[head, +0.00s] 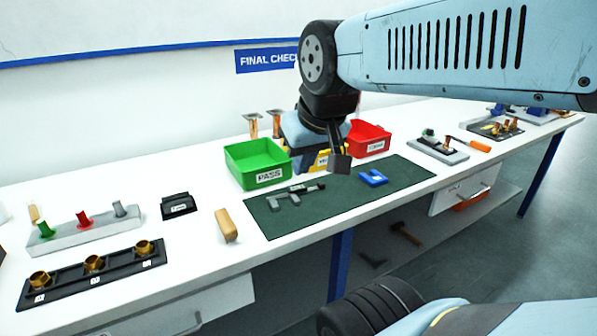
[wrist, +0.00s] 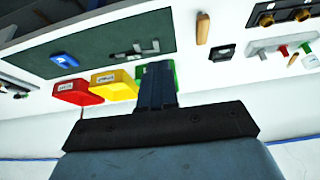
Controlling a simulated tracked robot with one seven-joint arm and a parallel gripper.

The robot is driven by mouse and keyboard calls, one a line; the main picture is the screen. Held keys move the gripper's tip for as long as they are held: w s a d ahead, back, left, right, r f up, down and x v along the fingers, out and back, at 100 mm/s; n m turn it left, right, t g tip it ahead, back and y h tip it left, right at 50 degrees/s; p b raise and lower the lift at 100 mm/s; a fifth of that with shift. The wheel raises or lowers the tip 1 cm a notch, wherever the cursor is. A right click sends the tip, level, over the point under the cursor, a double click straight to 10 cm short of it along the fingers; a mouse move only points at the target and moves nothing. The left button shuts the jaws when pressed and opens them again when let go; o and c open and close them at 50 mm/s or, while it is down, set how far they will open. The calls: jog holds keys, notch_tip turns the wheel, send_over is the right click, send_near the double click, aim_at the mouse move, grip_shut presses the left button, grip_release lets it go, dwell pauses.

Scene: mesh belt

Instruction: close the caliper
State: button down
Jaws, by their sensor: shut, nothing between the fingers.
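The caliper (head: 295,193) lies on the dark green mat (head: 348,203), left of the mat's middle. Its grey jaws point left and towards the front, and a dark slider sits on its beam. A gap seems to show between the jaws. The caliper also shows in the wrist view (wrist: 135,52), lying on the mat (wrist: 75,45). My gripper (head: 339,163) is above the back edge of the mat, behind and to the right of the caliper, and not touching it. Its fingers are shut and empty. In the wrist view the shut fingers (wrist: 157,85) cover part of the green bin.
A green PASS bin (head: 258,180), a yellow bin (head: 322,160) and a red bin (head: 368,149) stand behind the mat. A blue part (head: 373,178) lies on the mat, right of the caliper. The mat's front is clear.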

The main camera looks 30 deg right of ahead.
jog(key=shift+a, duration=0.1)
jog(key=shift+w+r, duration=0.1)
jog(key=w+d+f+m+g+y, duration=0.2)
jog(key=w+d+f+m, duration=0.1)
jog(key=w+d+m, duration=0.55)
jog(key=w+d+f+m+g+y, duration=0.1)
jog(key=w+d+f+m+g, duration=0.3)
jog(key=w, duration=0.7)
jog(key=w+d+f+m+y, duration=0.1)
jog(key=w+d+f+m, duration=0.55)
jog(key=d, duration=0.25)
jog(key=shift+t, duration=0.4)
jog(key=x, duration=0.9)
jog(key=shift+s+a+f, duration=0.15)
jog(key=shift+s+a, duration=0.25)
